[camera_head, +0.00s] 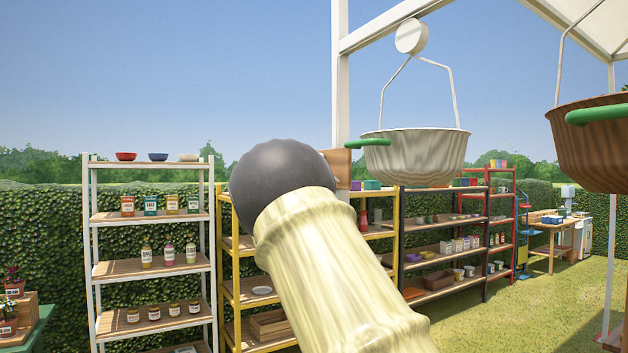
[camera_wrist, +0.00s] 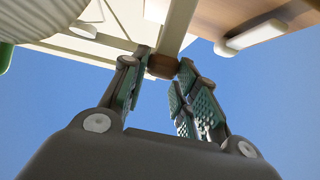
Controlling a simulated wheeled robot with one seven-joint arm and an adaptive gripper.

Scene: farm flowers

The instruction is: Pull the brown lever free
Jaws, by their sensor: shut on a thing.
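The brown lever (camera_wrist: 161,63) shows in the wrist view as a small dark-brown end between my fingertips, below a white frame beam. My gripper (camera_wrist: 163,71), with green textured pads, is shut on it. In the head view my arm hides my gripper and the lever. A brown wooden panel (camera_wrist: 240,18) with a white bar is beside the lever in the wrist view. A brown block (camera_head: 340,163) shows beside the white post in the head view, partly behind my arm.
A pale hanging basket (camera_head: 415,158) with a green handle hangs right of the white post (camera_head: 340,70). A brown basket (camera_head: 590,150) hangs farther right. Shelves with jars (camera_head: 150,220) stand behind on the left. Open grass lies at lower right.

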